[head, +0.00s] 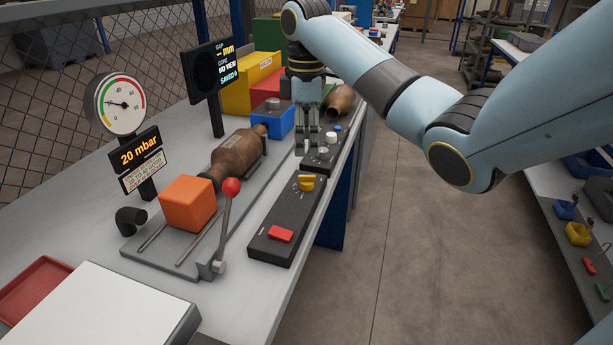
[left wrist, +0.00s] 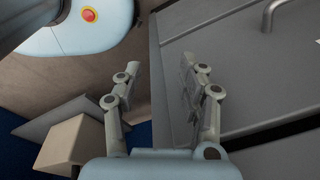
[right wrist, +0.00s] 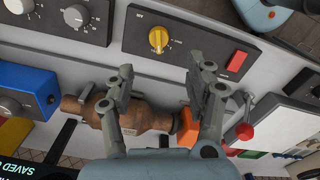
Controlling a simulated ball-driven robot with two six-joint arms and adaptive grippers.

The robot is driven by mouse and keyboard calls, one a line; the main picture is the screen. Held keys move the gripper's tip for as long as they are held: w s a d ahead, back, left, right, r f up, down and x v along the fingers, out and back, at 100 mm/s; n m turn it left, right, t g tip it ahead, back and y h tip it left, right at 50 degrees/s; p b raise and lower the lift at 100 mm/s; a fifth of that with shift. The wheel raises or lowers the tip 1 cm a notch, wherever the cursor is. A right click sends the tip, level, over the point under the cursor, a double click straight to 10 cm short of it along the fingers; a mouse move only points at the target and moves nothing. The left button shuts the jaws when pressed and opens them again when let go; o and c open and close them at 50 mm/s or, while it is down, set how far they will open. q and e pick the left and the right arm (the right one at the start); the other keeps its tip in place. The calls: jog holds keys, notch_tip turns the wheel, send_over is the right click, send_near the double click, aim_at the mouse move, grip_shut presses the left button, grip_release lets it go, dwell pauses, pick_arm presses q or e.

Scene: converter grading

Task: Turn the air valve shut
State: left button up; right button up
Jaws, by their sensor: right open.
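The air valve is a yellow knob (head: 306,183) on a dark control box (head: 268,232) that also carries a red button (head: 281,233). The knob also shows in the right wrist view (right wrist: 158,38), with scale marks around it. My right gripper (head: 307,149) hangs beyond the knob in the head view, above the bench and apart from the knob. In the right wrist view its two fingers (right wrist: 161,75) are spread and empty. My left gripper (left wrist: 160,65) is open and empty, seen only in its own wrist view.
A brown converter (head: 236,153) lies in a fixture with an orange block (head: 187,204) and a red-ball lever (head: 231,187). A gauge (head: 121,104) stands above a "20 mbar" display (head: 140,153). A blue box (head: 273,119) and another dark panel (head: 320,152) stand near the right gripper.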

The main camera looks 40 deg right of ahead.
aim_at(307, 177)
jog(key=shift+w+d, duration=0.1)
jog(key=shift+d, duration=0.05)
notch_tip(307, 177, down, 10)
jog(key=shift+f, duration=0.15)
grip_shut()
jog(key=shift+p, duration=0.3)
